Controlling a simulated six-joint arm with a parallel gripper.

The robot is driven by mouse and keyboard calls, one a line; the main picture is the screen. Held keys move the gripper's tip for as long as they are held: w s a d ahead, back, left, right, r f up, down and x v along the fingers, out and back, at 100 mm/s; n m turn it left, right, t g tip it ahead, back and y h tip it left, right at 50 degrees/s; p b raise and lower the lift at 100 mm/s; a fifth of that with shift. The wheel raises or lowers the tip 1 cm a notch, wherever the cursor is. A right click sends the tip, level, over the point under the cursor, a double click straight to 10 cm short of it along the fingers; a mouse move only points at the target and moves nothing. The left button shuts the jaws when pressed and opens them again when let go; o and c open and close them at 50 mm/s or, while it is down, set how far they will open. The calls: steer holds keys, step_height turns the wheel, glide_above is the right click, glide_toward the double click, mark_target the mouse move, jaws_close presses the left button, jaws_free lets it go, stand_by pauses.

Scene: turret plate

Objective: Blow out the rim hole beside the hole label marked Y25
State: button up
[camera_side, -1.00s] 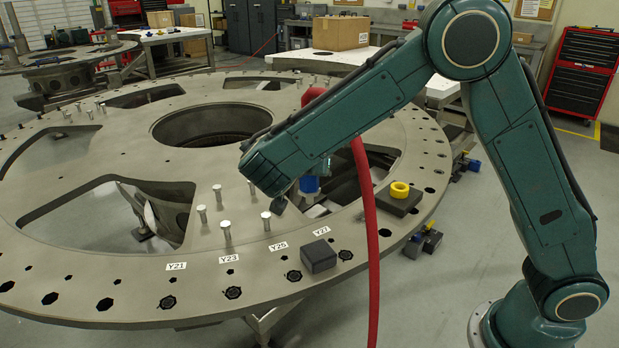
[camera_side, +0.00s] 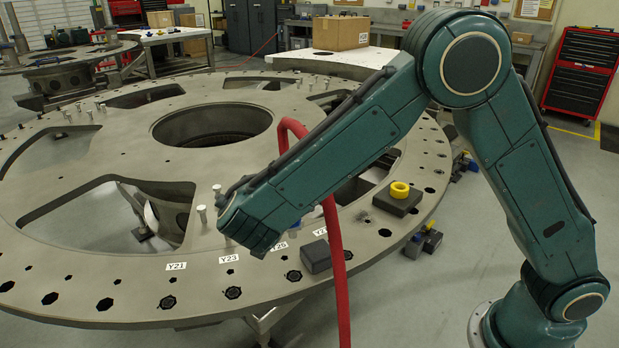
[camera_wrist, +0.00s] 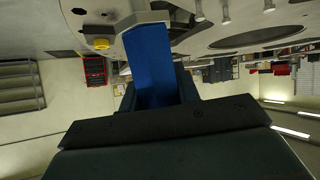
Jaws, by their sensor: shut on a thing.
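My gripper (camera_wrist: 158,96) is shut on a blue-bodied tool (camera_wrist: 150,60) with a grey end, seen in the wrist view. A red hose (camera_side: 333,240) arches up behind my forearm and hangs down in front of the plate's rim. The tool's tip is not visible.
The dark block (camera_side: 316,257) sits between the Y25 and Y27 holes. Labels Y21 (camera_side: 176,266) and Y23 (camera_side: 229,258) are to the left; Y27 (camera_side: 320,231) is partly covered by the hose. Upright pins (camera_side: 202,213) stand nearby.

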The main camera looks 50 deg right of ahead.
steer(key=shift+f, duration=4.95)
steer(key=shift+f, duration=0.75)
steer(key=shift+r, duration=0.15)
step_height(320, 180, up, 8)
stand_by(0.5)
